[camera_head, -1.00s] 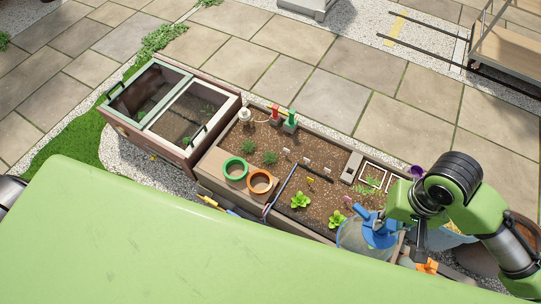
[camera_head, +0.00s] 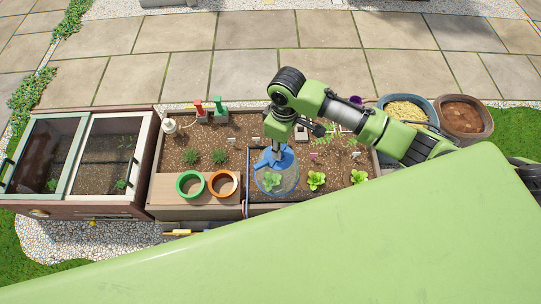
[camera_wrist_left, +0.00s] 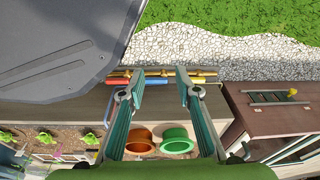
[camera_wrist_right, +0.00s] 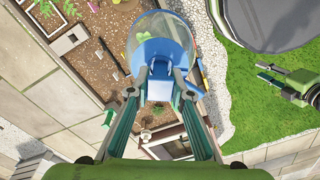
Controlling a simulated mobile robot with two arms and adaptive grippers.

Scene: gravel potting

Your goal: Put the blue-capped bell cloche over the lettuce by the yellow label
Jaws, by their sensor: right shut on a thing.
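The bell cloche (camera_head: 287,163) is clear with a blue cap. My right gripper (camera_head: 277,151) is shut on the cap, which also shows between the fingers in the right wrist view (camera_wrist_right: 160,58). In the head view, a lettuce (camera_head: 271,180) shows through the clear bell, just right of the dark divider. I cannot tell whether the rim touches the soil. The yellow label is not visible now. Two uncovered lettuces, one beside the cloche (camera_head: 316,179) and one farther right (camera_head: 359,176), stand in the bed. My left gripper (camera_wrist_left: 160,76) is open and empty.
Left of the divider, green (camera_head: 189,184) and orange (camera_head: 222,184) rings sit on a wooden board. A pink label (camera_head: 313,156) stands behind the middle lettuce. A glazed cold frame (camera_head: 70,200) adjoins the bed's left end. Tubs (camera_head: 462,116) stand at the back right.

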